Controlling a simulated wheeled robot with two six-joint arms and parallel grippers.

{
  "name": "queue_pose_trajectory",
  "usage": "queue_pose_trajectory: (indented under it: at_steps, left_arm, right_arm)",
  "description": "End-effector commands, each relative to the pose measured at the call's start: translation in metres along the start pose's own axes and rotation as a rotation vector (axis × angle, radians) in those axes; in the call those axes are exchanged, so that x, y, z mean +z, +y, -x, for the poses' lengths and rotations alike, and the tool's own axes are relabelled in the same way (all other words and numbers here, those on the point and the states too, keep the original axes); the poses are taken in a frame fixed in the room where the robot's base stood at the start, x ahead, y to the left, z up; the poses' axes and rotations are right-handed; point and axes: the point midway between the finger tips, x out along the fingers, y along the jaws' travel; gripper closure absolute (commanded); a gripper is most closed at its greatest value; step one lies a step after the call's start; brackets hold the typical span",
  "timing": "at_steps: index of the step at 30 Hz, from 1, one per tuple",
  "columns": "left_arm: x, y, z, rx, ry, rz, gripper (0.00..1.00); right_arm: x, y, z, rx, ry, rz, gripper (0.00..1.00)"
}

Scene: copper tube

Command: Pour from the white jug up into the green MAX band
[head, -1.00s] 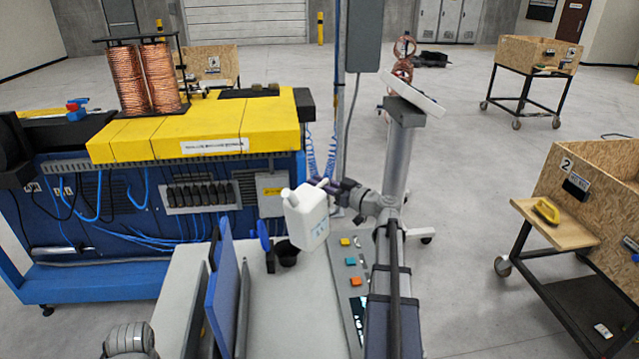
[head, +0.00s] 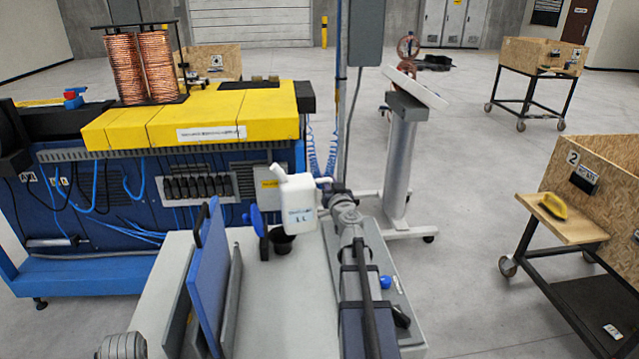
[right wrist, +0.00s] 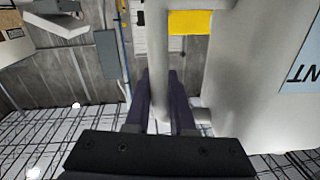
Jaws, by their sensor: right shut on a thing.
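The white jug (head: 299,203) is held up over the grey bench in the head view, close to upright, with its spout toward the upper left. My right gripper (head: 328,190) is shut on its handle. In the right wrist view the two dark fingers (right wrist: 160,85) stand either side of the pale handle, and the jug body (right wrist: 250,75) with its label fills the right side. A black funnel-like cup (head: 282,241) shows just below the jug; a blue cap (head: 258,222) stands beside it. I cannot make out a green MAX band. My left gripper is out of view.
Blue panels (head: 206,275) stand upright on the bench's left. The yellow-topped blue machine (head: 200,125) is behind the bench. A blue knob (head: 386,282) lies at the bench's right side. A wooden cart (head: 585,200) stands on the right, with open floor between.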

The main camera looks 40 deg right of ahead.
Motion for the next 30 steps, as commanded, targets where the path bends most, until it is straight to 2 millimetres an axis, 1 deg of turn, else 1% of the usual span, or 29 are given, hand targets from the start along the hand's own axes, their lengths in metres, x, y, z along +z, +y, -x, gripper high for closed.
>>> queue_pose_trajectory:
  at_steps: [1, 4, 9, 14, 20, 27, 28, 30]
  left_arm:
    - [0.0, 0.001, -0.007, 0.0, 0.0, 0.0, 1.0]
    - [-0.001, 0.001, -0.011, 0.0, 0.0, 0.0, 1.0]
    - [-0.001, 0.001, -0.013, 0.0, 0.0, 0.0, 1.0]
    - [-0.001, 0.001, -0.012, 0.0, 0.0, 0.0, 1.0]
    - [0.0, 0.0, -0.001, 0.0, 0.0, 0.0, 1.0]
    - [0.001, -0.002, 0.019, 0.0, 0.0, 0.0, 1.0]
    - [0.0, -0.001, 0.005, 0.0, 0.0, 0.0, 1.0]
    - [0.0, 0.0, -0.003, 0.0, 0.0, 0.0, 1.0]
  right_arm:
    - [0.007, 0.002, 0.003, 0.029, 0.004, -0.011, 1.0]
    - [0.01, 0.008, 0.005, 0.078, 0.01, -0.019, 1.0]
    - [0.012, 0.014, 0.007, 0.118, 0.015, -0.025, 1.0]
    - [0.01, 0.015, 0.007, 0.123, 0.015, -0.022, 1.0]
    - [-0.001, 0.017, 0.007, 0.123, 0.012, 0.029, 1.0]
    - [-0.022, 0.025, 0.008, 0.123, 0.005, 0.159, 1.0]
    - [-0.009, 0.028, 0.008, 0.123, 0.003, 0.19, 1.0]
    - [-0.001, 0.031, 0.009, 0.123, 0.0, 0.255, 1.0]
